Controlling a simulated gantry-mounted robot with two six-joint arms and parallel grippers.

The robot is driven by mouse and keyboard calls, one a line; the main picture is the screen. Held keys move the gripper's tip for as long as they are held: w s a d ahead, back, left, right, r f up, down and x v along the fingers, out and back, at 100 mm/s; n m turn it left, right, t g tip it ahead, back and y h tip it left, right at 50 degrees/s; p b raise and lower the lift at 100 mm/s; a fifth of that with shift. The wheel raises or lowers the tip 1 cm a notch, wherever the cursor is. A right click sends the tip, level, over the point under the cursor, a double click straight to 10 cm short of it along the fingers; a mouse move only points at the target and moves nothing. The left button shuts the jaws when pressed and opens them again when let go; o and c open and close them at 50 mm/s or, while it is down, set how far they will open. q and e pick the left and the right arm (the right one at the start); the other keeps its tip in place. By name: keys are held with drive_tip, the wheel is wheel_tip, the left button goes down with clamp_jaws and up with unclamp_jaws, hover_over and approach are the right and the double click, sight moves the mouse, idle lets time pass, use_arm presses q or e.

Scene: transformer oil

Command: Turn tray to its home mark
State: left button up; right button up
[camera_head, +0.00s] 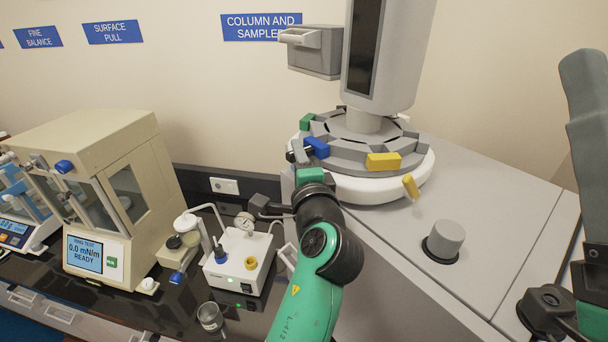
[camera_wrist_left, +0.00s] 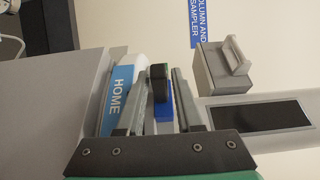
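The tray is a grey segmented ring (camera_head: 346,155) with yellow (camera_head: 384,162), blue (camera_head: 317,147) and green (camera_head: 307,121) blocks, on a round white base. A yellow pointer (camera_head: 411,187) stands at the base's front right. A blue HOME label (camera_wrist_left: 117,99) shows on the white base in the left wrist view. My left gripper (camera_wrist_left: 160,80) is at the tray's left side, its fingers apart on either side of a black peg (camera_wrist_left: 158,84). Firm contact with the peg is not clear. In the head view my own wrist mostly hides the fingertips.
A tall grey column with a dark panel (camera_head: 364,45) rises over the tray. A grey handled box (camera_head: 314,52) is on the wall behind. A grey knob (camera_head: 444,240) stands front right on the housing. Left are a small white pump unit (camera_head: 238,264) and beige instrument (camera_head: 110,190).

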use_arm(q)
drive_tip(key=p+v, duration=1.1)
drive_tip(key=p, duration=0.1)
